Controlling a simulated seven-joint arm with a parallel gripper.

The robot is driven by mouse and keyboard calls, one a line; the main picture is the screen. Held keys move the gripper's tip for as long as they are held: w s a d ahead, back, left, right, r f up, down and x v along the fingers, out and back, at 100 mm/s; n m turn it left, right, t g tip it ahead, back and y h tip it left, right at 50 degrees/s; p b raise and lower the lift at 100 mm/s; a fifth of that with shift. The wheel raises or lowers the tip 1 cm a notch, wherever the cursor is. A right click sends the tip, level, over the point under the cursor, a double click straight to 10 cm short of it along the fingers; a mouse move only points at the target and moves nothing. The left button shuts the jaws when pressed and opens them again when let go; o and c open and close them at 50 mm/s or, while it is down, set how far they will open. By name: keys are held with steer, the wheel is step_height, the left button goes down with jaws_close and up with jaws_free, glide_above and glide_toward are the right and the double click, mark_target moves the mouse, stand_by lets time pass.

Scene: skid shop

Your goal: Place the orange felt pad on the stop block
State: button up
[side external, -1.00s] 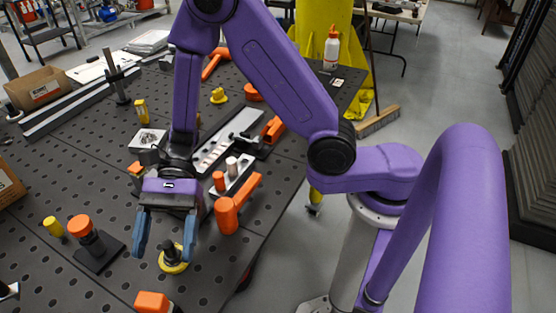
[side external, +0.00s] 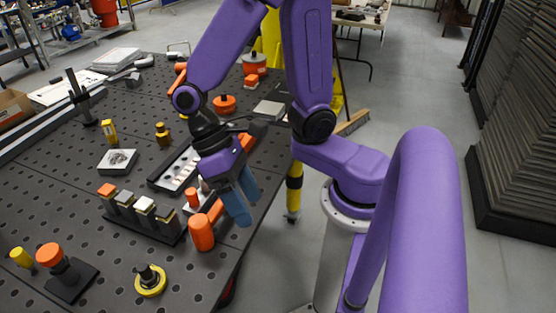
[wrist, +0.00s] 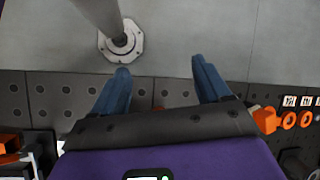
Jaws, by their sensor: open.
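My gripper (side external: 246,208) is open, with its two blue fingers pointing down near the table's right edge, just right of an orange mallet (side external: 202,233). In the wrist view my gripper (wrist: 160,66) has nothing between its fingers, only grey floor and the table edge beyond. I cannot tell for certain which orange piece is the felt pad. A round orange cap (side external: 49,254) tops a black stand at the front left. I cannot pick out the stop block with certainty.
The perforated black table (side external: 100,236) also holds a yellow-ringed black knob (side external: 150,280), a patterned square block (side external: 118,161), a yellow piece (side external: 109,131) and orange discs (side external: 225,104) farther back. Bare tabletop shows at the left. Open floor lies beyond the right edge.

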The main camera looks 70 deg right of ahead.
steer(key=s+d+r+n+t+h, duration=0.1)
steer(key=s+d+r+n+t, duration=0.1)
steer(key=d+n+t, duration=0.4)
steer(key=shift+s+d+r+n, duration=0.3)
steer(key=shift+s+d+n, duration=0.15)
steer(key=shift+d+n, duration=1.05)
